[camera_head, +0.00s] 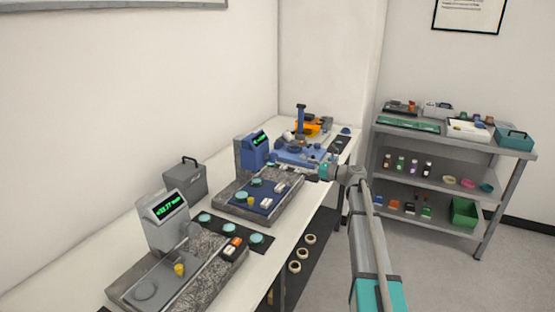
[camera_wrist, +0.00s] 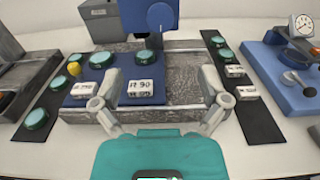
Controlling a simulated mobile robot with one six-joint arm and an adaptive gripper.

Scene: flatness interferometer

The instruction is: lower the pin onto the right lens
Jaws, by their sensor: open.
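On a blue mat (camera_wrist: 118,76) on the central granite plate lie teal-rimmed lenses. The right one (camera_wrist: 145,57) is under the front of the blue gauge (camera_wrist: 147,16), and a left one (camera_wrist: 101,60) is beside it. A round blue part (camera_wrist: 160,16) sits on the gauge front. I cannot make out a pin or whether it touches the lens. In the head view the gauge (camera_head: 254,149) stands behind the mat. My gripper (camera_wrist: 162,90) is open and empty, its fingers spread above the front of the plate; it also shows in the head view (camera_head: 318,171).
White numbered blocks (camera_wrist: 140,87) and a yellow knob (camera_wrist: 74,67) sit on the mat. A dark strip (camera_wrist: 254,112) with more lenses lies to the right, beside a blue fixture (camera_wrist: 284,82) with a dial. A grey gauge station (camera_head: 164,222) stands nearer; shelves (camera_head: 447,144) are at the right.

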